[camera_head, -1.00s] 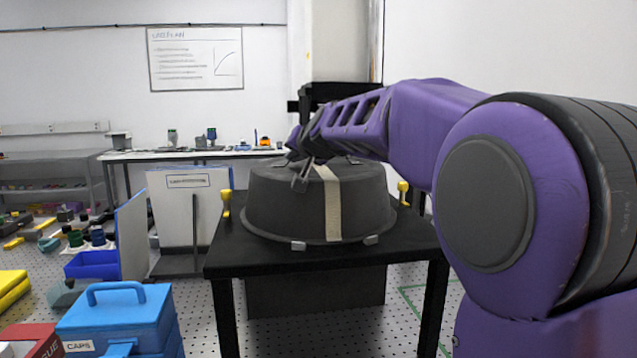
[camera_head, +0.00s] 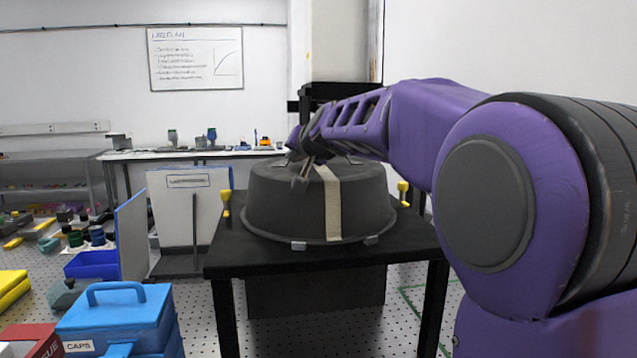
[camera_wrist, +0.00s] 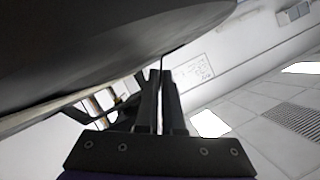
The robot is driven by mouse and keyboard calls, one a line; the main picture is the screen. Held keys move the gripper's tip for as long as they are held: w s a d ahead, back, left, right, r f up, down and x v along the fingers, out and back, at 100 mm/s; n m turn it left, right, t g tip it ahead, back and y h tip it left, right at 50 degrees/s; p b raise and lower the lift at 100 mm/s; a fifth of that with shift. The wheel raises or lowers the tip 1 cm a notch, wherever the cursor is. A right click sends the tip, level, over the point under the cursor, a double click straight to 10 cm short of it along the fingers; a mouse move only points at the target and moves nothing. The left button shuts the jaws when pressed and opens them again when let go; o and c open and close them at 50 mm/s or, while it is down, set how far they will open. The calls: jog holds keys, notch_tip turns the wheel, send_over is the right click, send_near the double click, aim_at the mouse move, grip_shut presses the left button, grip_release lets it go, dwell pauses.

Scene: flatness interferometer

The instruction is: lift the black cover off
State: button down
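The black cover (camera_head: 285,207) is a wide, dark round dome with a pale strap (camera_head: 332,200) down its front. It sits level on the black table (camera_head: 230,260). My gripper (camera_head: 302,178) is at the upper left front of the cover in the head view, and the arm partly hides the cover's top. In the wrist view my gripper (camera_wrist: 161,75) shows its two dark fingers nearly together, with only a narrow gap. I see nothing clear between them. The cover (camera_wrist: 90,45) fills the upper left there, close to the fingertips; contact cannot be made out.
Yellow-topped posts (camera_head: 226,203) stand at the table's left and right (camera_head: 403,192). Light clips (camera_head: 299,246) sit at the cover's front rim. A blue caps box (camera_head: 115,315) is at lower left. A white panel (camera_head: 190,225) stands left of the table.

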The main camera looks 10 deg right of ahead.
jog(key=shift+r, duration=0.2)
notch_tip(320, 180, up, 10)
jog(key=p, duration=0.3)
dwell(0.4)
jog(key=shift+f, duration=0.1)
